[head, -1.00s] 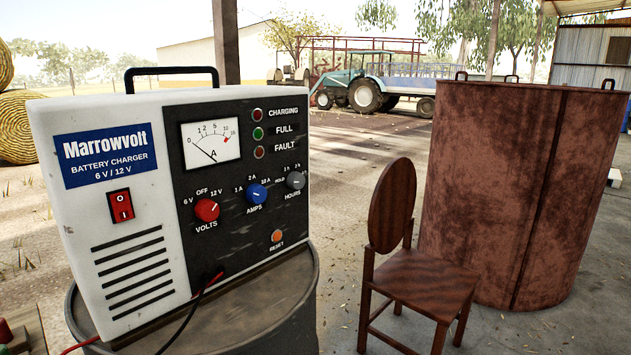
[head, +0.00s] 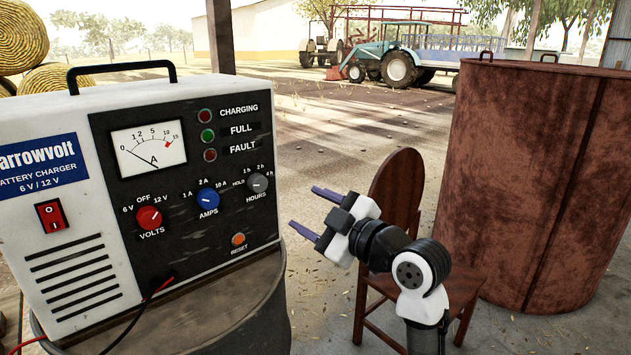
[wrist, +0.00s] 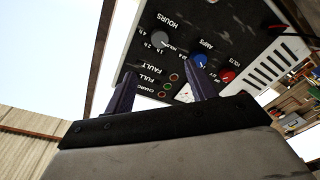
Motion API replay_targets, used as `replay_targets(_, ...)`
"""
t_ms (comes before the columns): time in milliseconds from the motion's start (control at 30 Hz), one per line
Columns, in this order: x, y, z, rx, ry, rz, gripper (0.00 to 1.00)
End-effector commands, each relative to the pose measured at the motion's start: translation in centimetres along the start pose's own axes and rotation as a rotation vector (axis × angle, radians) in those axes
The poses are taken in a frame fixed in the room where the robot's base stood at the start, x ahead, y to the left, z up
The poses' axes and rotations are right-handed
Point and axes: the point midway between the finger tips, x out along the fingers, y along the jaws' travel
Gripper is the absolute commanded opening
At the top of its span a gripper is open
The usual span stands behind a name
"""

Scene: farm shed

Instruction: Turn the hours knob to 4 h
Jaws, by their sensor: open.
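The hours knob (head: 257,183) is a small grey dial at the right of the black panel on the Marrowvolt battery charger (head: 75,85). Labels HOLD, 1 h, 2 h and 4 h run around it from left to right. Its pointer is too small to read surely. My gripper (head: 304,207) is open and empty, to the right of the charger and apart from it, fingers towards the panel. In the wrist view the hours knob (wrist: 160,38) shows upside down beyond and between the two spread fingers (wrist: 165,68).
The blue amps knob (head: 208,200), red volts knob (head: 149,218) and orange reset button (head: 238,239) are close by on the panel. The charger stands on a drum (head: 255,305). A wooden chair (head: 398,185) and a rusty tank (head: 535,180) stand to the right.

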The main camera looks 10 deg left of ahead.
Motion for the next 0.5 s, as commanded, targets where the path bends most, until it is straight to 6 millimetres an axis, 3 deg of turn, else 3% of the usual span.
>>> replay_targets(167,0.7,0.1,0.2,-0.003,-0.007,-0.015,0.56)
replay_targets(500,7.5,0.1,0.0,-0.002,-0.006,-0.014,0.56)
